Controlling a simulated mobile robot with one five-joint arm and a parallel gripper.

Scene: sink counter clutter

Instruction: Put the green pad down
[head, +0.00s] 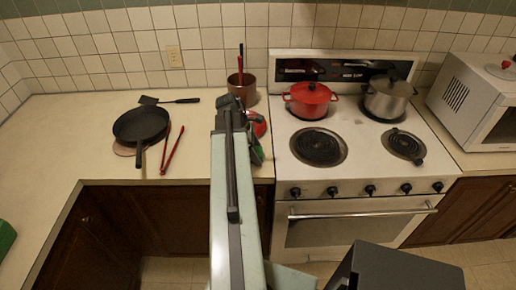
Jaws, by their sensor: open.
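My arm reaches forward over the counter's front edge, left of the stove. My gripper (254,136) is at its far end, mostly hidden behind the arm; it is open. A small green patch (256,153) shows just right of the arm, close to the gripper. I cannot tell whether it is the green pad or whether it touches the gripper. A red item (259,125) shows right beside it, partly covered. Another green thing (5,236) is cut off by the left picture edge.
A black pan (141,124) sits on a round trivet, with red tongs (172,150) and a black spatula (168,100) near it. A brown utensil pot (242,88) stands behind the gripper. The stove (350,160) carries a red pot (310,100) and a steel pot (388,96).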

